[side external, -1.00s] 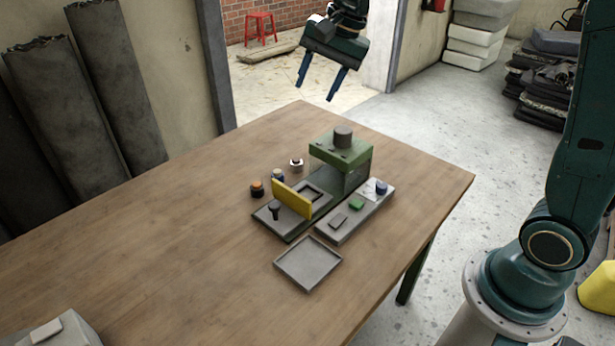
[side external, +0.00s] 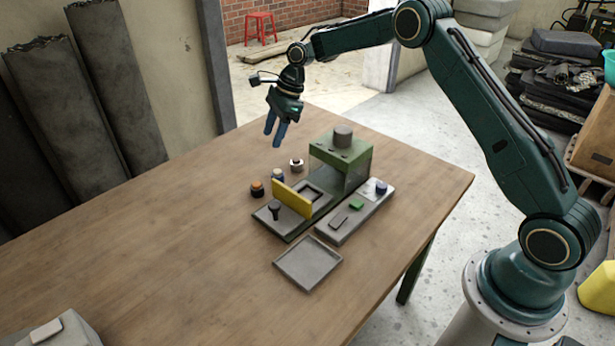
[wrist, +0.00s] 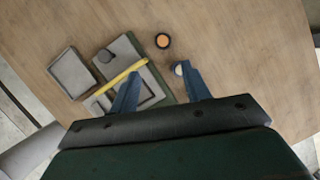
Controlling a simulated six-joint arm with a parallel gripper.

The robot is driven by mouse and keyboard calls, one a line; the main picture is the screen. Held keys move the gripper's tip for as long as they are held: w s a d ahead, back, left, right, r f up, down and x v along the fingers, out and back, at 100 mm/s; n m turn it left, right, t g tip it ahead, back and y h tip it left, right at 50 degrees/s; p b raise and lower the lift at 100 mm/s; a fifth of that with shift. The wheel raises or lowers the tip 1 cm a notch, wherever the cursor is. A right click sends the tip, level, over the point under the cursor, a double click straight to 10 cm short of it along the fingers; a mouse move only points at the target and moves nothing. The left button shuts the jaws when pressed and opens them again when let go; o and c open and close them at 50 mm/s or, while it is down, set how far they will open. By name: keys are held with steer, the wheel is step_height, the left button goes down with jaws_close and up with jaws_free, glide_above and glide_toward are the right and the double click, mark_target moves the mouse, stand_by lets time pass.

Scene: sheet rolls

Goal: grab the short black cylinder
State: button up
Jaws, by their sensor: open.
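A short black cylinder with an orange top (side external: 257,188) stands upright on the table, left of the yellow plate. It also shows in the wrist view (wrist: 163,40), beyond the fingertips. A small cylinder with a blue body and pale top (side external: 277,176) and a white one with a dark top (side external: 296,165) stand behind it. A dark grey cylinder (side external: 343,134) sits on top of the green press. Which one the task means is unclear. My gripper (side external: 273,140) is open and empty, above the far part of the table, apart from all cylinders. In the wrist view one finger (wrist: 161,70) partly hides a small cylinder.
The green press (side external: 340,153) carries an upright yellow plate (side external: 291,200) and a black knob (side external: 275,208). A grey strip (side external: 345,225) with small parts lies beside it. An empty grey tray (side external: 307,264) lies in front. The table's left side is largely clear.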

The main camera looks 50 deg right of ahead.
steer(key=f, duration=0.1)
steer(key=w+f+m, duration=0.1)
steer(key=f, duration=0.1)
steer(key=shift+d+f, duration=0.1)
steer(key=shift+d, duration=0.05)
steer(key=shift+f, duration=0.1)
glide_above(258, 183)
steer(key=d, duration=0.2)
steer(key=shift+s+f, duration=0.25)
steer(key=shift+f, duration=1.7)
steer(key=shift+s+f, duration=0.2)
steer(key=shift+f, duration=1.7)
steer(key=shift+x, duration=2.65)
steer(key=shift+s+a, duration=0.1)
steer(key=shift+c, duration=0.5)
steer(key=c, duration=0.7)
